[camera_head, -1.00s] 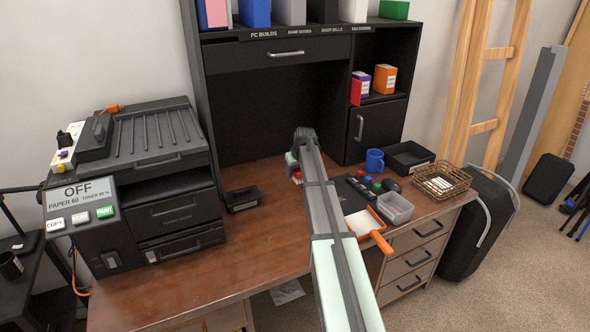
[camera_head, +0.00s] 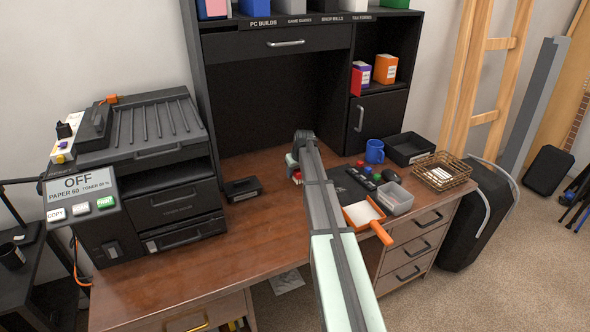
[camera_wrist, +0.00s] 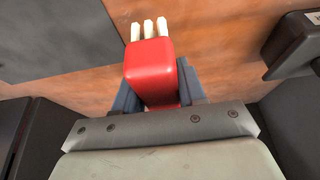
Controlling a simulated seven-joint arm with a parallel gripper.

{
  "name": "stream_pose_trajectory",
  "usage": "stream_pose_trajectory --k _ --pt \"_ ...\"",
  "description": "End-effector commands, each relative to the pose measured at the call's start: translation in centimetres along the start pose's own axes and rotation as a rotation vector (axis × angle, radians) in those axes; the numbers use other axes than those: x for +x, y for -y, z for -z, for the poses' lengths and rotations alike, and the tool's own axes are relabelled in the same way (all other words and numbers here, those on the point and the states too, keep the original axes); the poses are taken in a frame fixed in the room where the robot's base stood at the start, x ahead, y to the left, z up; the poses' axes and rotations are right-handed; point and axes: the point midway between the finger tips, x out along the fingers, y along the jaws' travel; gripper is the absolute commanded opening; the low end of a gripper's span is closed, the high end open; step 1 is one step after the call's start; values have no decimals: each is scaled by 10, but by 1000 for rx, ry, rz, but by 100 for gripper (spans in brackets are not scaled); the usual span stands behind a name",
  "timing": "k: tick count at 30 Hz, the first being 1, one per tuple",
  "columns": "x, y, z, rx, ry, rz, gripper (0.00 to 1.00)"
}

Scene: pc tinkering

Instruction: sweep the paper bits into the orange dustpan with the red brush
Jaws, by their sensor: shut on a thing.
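My gripper (camera_wrist: 158,92) is shut on the red brush (camera_wrist: 150,65), which shows in the wrist view with its pale bristles (camera_wrist: 148,28) pointing to the top of the picture. In the head view my arm hides most of the gripper, and a bit of red (camera_head: 297,177) shows beside it over the desk. The orange dustpan (camera_head: 381,233) lies at the desk's front edge, right of my arm, with its handle sticking out past the edge. Its pan has a pale inside. I cannot make out the paper bits in either view.
A dark board (camera_head: 345,187) with coloured knobs lies behind the dustpan. A grey bin (camera_head: 396,198), blue mug (camera_head: 374,151), black tray (camera_head: 409,149) and wire basket (camera_head: 441,172) stand on the right. A black holder (camera_head: 243,189) and printer (camera_head: 135,180) stand left. The desk's left front is clear.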

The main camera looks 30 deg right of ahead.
Motion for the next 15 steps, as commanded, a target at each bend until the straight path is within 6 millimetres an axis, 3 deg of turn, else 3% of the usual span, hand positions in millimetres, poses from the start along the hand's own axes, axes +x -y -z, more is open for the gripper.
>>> stream_pose_trajectory --k 15 --pt "23 0 -10 0 0 0 16"
